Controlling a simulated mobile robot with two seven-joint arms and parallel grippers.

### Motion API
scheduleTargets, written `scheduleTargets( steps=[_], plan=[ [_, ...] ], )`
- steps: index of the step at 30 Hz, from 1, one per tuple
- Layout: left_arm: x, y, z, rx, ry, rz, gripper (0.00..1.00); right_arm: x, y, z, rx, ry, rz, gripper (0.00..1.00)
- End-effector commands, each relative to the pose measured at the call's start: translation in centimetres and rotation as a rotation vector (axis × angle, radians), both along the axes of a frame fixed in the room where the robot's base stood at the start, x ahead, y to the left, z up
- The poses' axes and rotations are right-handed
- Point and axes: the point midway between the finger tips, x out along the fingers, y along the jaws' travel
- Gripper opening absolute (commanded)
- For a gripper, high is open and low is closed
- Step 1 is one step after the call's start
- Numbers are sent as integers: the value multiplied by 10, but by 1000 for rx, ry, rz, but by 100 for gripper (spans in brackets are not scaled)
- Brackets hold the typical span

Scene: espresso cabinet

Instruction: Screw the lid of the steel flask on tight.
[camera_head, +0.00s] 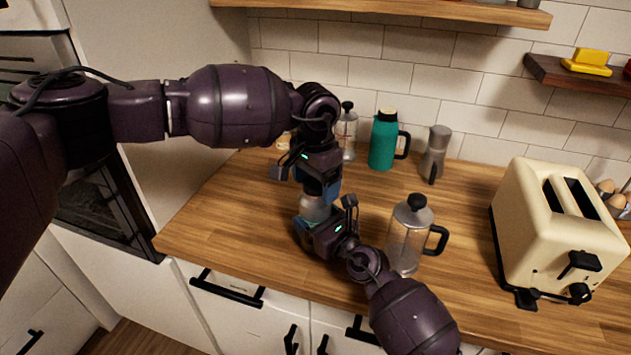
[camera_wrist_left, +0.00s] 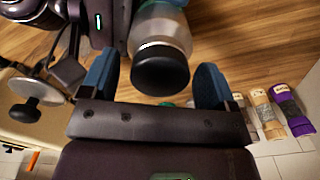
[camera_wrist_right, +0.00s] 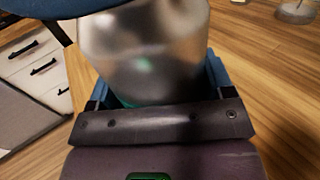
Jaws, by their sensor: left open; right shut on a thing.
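The steel flask (camera_head: 314,207) stands upright near the front edge of the wooden counter; its body also fills the right wrist view (camera_wrist_right: 145,55). Its black lid (camera_wrist_left: 160,72) is on top in the left wrist view; the head view hides it behind my left gripper. My left gripper (camera_head: 320,187) points down over the flask, open, with its blue fingers on either side of the lid. My right gripper (camera_head: 311,222) is shut on the flask's body from the front right. Whether the lid sits tight cannot be told.
A French press (camera_head: 405,240) stands close to the right of my right wrist. A teal jug (camera_head: 383,142), a moka pot (camera_head: 435,152) and another glass press (camera_head: 347,135) stand at the back. A cream toaster (camera_head: 545,235) stands at the right. The counter left of the flask is clear.

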Motion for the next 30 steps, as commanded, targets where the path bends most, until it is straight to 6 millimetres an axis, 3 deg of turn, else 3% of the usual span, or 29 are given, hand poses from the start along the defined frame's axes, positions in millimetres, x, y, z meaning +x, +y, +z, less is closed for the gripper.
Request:
scheduleTargets(
  steps=[15, 30],
  plan=[
    [0, 0, 44, 1, -1, 1, 81, 0, 0, 0, 0, 0, 0, 8],
    [-3, -7, 45, -43, 17, 30, 77, 0, 0, 0, 0, 0, -1, 8]
  ],
)
